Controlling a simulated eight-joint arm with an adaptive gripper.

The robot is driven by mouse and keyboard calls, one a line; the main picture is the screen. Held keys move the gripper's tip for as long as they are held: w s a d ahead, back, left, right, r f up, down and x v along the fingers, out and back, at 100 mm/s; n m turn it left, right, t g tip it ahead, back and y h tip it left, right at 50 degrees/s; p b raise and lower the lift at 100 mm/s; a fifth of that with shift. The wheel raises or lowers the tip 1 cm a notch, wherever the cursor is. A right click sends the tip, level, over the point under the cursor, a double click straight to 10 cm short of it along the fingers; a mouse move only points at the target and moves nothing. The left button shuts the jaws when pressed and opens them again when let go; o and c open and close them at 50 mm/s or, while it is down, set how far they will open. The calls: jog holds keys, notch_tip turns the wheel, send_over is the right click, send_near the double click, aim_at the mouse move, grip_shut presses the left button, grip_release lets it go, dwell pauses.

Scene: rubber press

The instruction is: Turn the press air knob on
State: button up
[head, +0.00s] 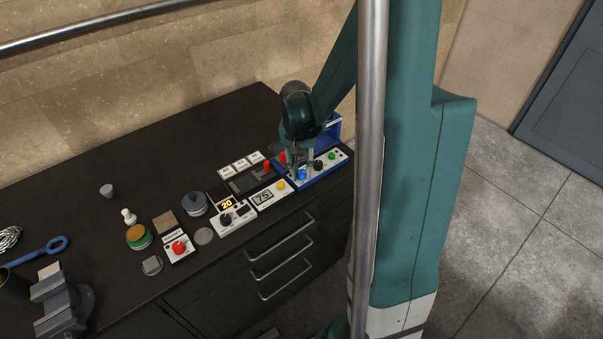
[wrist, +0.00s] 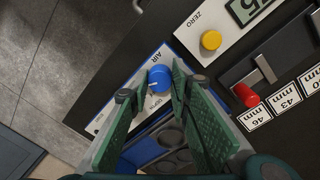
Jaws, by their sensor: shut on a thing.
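The air knob (wrist: 159,78) is round and blue, with a white mark on its face. It sits on a white panel with the label AIR (wrist: 157,57) beside it. It also shows in the head view (head: 301,174), low on the blue-edged press panel (head: 291,182). My gripper (wrist: 158,86) has its two green fingers on either side of the knob and is shut on it. In the head view my gripper (head: 298,168) reaches down onto the panel from above. The fingers hide part of the panel around the knob.
A black knob (head: 318,166) and a green button (head: 332,156) sit on the same panel. A red handle (wrist: 246,95) and a yellow button (wrist: 211,40) are close by. Gauges, a red-button box (head: 179,248) and a vise (head: 57,296) stand farther left on the dark bench.

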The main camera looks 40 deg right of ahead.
aim_at(300, 171)
jog(key=m+b, duration=0.1)
jog(key=m, duration=0.5)
jog(key=shift+d+b, duration=0.1)
jog(key=shift+b, duration=0.3)
jog(key=o, duration=0.9)
jog(key=shift+r, duration=0.15)
jog(key=shift+w+r, duration=0.2)
jog(key=shift+r, duration=2.75)
jog(key=shift+w+r, duration=0.15)
jog(key=shift+r, duration=2.75)
